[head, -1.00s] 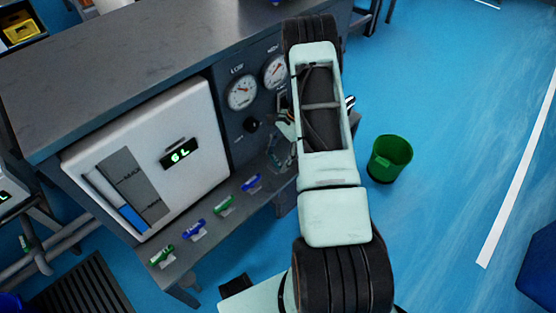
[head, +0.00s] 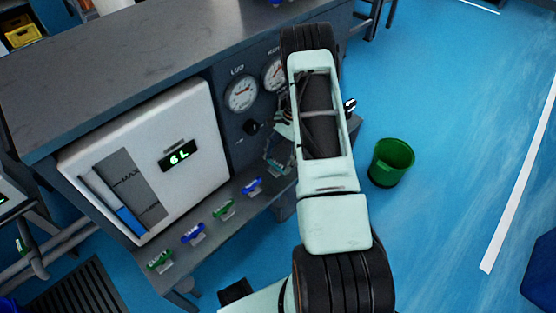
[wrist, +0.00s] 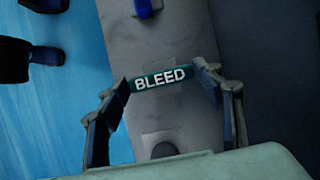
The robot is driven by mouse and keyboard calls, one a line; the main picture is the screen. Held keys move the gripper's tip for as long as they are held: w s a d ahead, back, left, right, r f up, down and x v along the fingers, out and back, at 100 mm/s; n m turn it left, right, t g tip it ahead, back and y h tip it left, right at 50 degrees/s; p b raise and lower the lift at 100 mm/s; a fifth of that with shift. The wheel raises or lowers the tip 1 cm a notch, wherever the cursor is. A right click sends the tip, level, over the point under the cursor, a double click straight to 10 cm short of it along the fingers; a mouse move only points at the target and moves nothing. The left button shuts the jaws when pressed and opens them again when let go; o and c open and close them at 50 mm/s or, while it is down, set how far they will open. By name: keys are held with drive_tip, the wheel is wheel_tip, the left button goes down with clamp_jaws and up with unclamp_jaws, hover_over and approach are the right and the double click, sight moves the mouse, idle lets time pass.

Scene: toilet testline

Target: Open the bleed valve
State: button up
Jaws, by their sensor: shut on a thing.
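The bleed valve handle (wrist: 160,79) is a short green bar with white "BLEED" lettering, in the wrist view. It lies crosswise and slightly tilted, its right end higher, above a grey ledge (wrist: 185,118). My gripper (wrist: 166,80) has one finger at each end of the handle and is shut on it. In the head view my gripper (head: 278,152) is at the right end of the bench ledge, partly hidden by my arm. The handle cannot be made out clearly there.
Other blue and green valve handles (head: 223,208) line the ledge to the left. A white tank panel (head: 200,135) reading 6L and round gauges (head: 241,93) are on the bench front. A green bin (head: 391,161) stands on the open blue floor to the right.

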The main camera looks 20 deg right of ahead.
drive_tip(key=o, duration=1.2)
drive_tip(key=shift+c, duration=0.2)
drive_tip(key=shift+r, duration=0.1)
drive_tip(key=v, duration=1.1)
drive_tip(key=shift+d+r, duration=0.2)
drive_tip(key=shift+r, duration=0.15)
